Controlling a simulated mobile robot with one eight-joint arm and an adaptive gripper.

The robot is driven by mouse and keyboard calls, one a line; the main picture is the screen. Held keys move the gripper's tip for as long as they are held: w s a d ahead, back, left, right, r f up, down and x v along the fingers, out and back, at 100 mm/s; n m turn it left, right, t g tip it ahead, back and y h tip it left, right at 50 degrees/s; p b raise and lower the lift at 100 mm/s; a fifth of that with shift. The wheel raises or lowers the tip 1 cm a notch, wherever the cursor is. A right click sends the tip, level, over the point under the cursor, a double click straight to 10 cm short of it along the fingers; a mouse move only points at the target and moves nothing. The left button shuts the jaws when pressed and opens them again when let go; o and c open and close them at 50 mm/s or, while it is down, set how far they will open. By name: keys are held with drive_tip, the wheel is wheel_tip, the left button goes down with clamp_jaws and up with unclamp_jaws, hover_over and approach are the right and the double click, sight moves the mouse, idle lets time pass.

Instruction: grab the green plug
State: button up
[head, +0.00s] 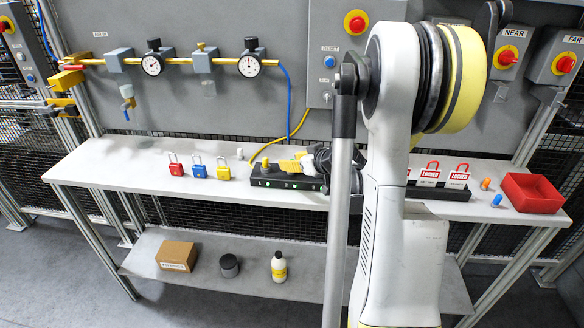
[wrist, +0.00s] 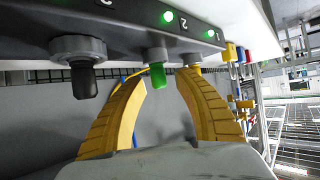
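The green plug (wrist: 157,76) sticks out of a grey socket on the dark power strip (wrist: 125,22) in the wrist view. My gripper (wrist: 160,82) is open, with its yellow fingers on either side of the plug's end. Gaps show between the plug and both fingertips, so it is not clasped. In the head view my gripper (head: 290,165) is at the strip (head: 262,179), partly hidden by my arm. I cannot make out the green plug there.
A black plug (wrist: 83,80) sits in the strip beside the left finger. Another socket is partly behind the right fingertip. Red (head: 176,166), blue (head: 198,168) and yellow (head: 223,169) padlocks stand left of the strip. A red bin (head: 532,193) is at the bench's right end.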

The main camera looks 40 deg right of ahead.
clamp_jaws()
